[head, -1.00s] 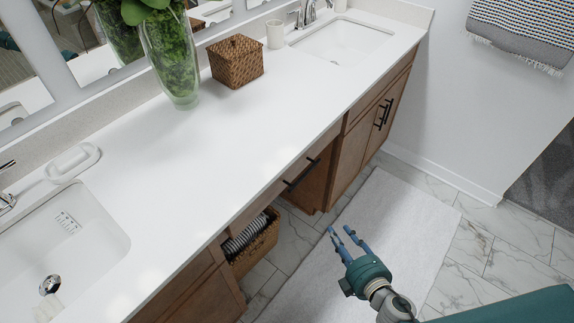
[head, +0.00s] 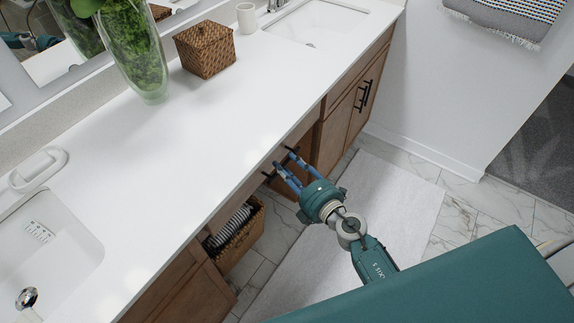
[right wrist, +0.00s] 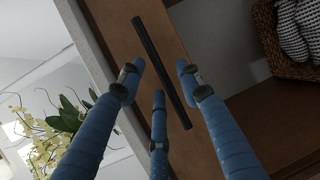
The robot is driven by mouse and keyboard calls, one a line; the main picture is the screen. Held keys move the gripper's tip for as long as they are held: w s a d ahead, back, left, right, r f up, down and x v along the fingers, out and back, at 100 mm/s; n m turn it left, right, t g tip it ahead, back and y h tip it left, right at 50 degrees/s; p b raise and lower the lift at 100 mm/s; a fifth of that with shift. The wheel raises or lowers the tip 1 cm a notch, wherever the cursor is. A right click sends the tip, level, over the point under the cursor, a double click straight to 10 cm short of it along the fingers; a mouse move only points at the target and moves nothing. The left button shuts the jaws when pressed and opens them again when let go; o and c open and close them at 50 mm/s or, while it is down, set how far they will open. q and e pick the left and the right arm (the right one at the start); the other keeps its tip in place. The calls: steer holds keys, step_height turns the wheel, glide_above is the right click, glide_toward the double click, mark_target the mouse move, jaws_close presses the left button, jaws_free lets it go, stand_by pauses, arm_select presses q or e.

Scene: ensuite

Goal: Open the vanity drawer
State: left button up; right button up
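The vanity drawer (head: 297,134) is a brown wooden front under the white countertop's front edge, and it looks shut. Its black bar handle (right wrist: 160,70) runs diagonally across the right wrist view. In the head view the handle (head: 292,150) is partly hidden behind my fingers. My right gripper (head: 283,163) is at the handle with its blue fingers apart. In the right wrist view the fingers (right wrist: 160,84) are open, with the handle between them; I cannot tell whether they touch it. My left gripper is not in view.
A wicker basket (head: 240,235) with striped towels sits in the open space below the drawer. Cabinet doors with black handles (head: 363,95) stand to the right. The countertop (head: 190,140) holds a plant vase (head: 135,60) and a woven box (head: 205,52). A pale rug (head: 385,200) covers the floor.

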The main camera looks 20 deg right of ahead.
steer(key=shift+w+a, duration=0.1)
steer(key=shift+w, duration=0.25)
jaws_close()
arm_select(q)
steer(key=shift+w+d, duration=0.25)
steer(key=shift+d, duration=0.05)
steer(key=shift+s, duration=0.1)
arm_select(e)
steer(key=shift+f, duration=0.1)
